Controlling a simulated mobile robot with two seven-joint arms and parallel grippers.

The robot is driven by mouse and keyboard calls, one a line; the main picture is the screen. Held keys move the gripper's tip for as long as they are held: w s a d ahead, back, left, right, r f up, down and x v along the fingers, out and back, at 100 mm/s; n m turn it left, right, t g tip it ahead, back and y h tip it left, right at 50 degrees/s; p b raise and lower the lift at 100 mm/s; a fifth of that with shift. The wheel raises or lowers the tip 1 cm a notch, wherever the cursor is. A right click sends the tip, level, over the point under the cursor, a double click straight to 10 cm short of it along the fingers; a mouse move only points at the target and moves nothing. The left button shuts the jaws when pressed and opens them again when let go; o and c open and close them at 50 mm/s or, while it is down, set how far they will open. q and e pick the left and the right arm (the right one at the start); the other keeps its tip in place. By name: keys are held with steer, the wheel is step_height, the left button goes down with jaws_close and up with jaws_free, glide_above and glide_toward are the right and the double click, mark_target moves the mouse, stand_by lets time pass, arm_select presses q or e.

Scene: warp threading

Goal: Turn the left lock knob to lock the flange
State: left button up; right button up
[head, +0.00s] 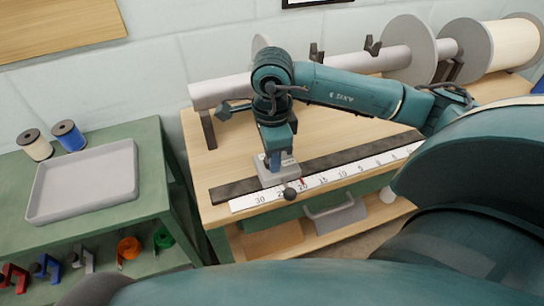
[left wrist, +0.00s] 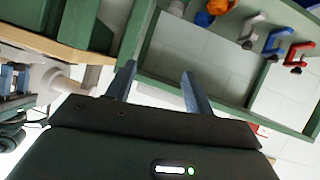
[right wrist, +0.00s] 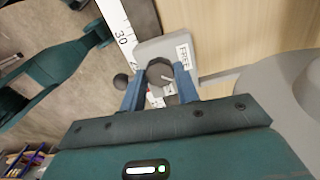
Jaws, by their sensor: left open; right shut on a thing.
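A light grey block (head: 272,172) sits on the dark rail at its left end, behind the white ruler. In the right wrist view the block (right wrist: 150,50) carries a white label reading "FREE" and a dark grey faceted knob (right wrist: 160,71). My right gripper (right wrist: 160,85) has its fingers on both sides of this knob and is shut on it. In the head view my right gripper (head: 277,150) points down onto the block and hides the knob. My left gripper (left wrist: 157,78) is open and empty, with the green shelf beyond it. A grey flange disc (right wrist: 285,95) shows beside the block.
The dark rail (head: 345,155) and white ruler (head: 340,174) run along the wooden bench. A dark ball (head: 290,193) sticks out in front of the block. A grey roller (head: 222,92) lies behind my right arm. A green table with a grey tray (head: 85,180) stands left.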

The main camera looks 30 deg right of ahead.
steer(key=m+b, duration=0.2)
steer(key=m, duration=0.3)
steer(key=shift+m, duration=0.3)
steer(key=shift+m+b, duration=0.45)
steer(key=shift+m, duration=1.75)
steer(key=o, duration=1)
steer(key=shift+r, duration=0.1)
step_height(320, 180, up, 13)
steer(key=shift+r+p, duration=0.1)
steer(key=shift+p, duration=1.05)
